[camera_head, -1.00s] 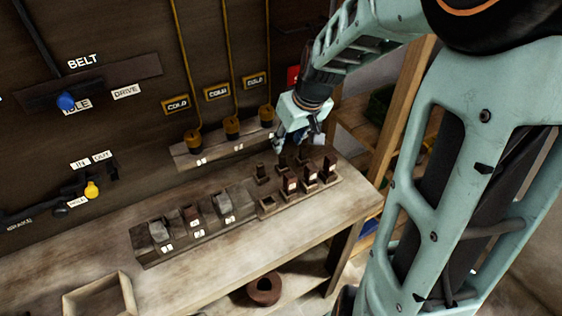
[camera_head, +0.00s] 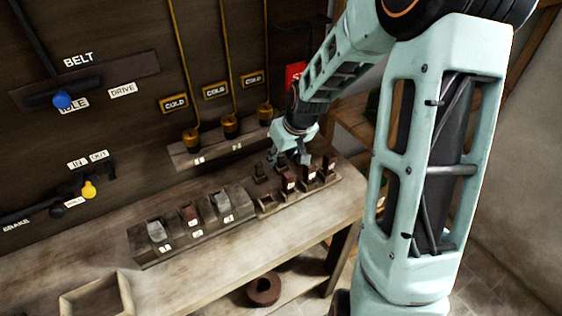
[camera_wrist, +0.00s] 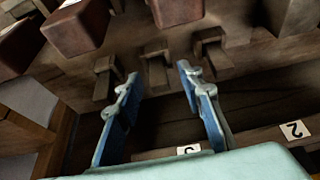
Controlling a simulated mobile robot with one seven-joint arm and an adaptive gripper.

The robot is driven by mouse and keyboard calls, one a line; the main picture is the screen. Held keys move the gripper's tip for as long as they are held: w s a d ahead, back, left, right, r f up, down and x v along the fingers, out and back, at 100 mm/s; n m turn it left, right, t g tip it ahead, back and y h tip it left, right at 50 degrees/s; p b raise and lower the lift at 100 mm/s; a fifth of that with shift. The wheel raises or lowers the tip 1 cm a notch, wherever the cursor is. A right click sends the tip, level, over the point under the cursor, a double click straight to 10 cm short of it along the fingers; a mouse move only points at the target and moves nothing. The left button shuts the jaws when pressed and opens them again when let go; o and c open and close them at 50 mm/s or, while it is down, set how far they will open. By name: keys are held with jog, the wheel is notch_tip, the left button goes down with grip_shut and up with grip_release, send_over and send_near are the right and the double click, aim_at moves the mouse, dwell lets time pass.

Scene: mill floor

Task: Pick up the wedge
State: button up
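Several small dark wooden wedge-like pieces stand in a row. The wrist view shows a left one (camera_wrist: 105,80), a middle one (camera_wrist: 157,68) and a right one (camera_wrist: 213,52). I cannot tell which one the task means. My gripper (camera_head: 291,160) is low over the right end of the bench. In the wrist view my gripper (camera_wrist: 159,72) is open, its blue fingers on either side of the middle piece in the picture. Nothing is held, and contact is unclear.
Reddish-brown blocks (camera_wrist: 78,28) stand in a rack beside the small pieces. A second rack (camera_head: 185,243) with three blocks sits to the left. The bench (camera_head: 210,268) is clear in front, with an open box (camera_head: 97,297) at left. Cords (camera_head: 184,90) hang behind.

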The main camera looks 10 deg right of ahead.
jog(key=shift+w+f, duration=0.1)
jog(key=shift+f, duration=0.1)
jog(key=shift+c, duration=0.5)
jog(key=c, duration=0.8)
jog(key=shift+r, duration=0.1)
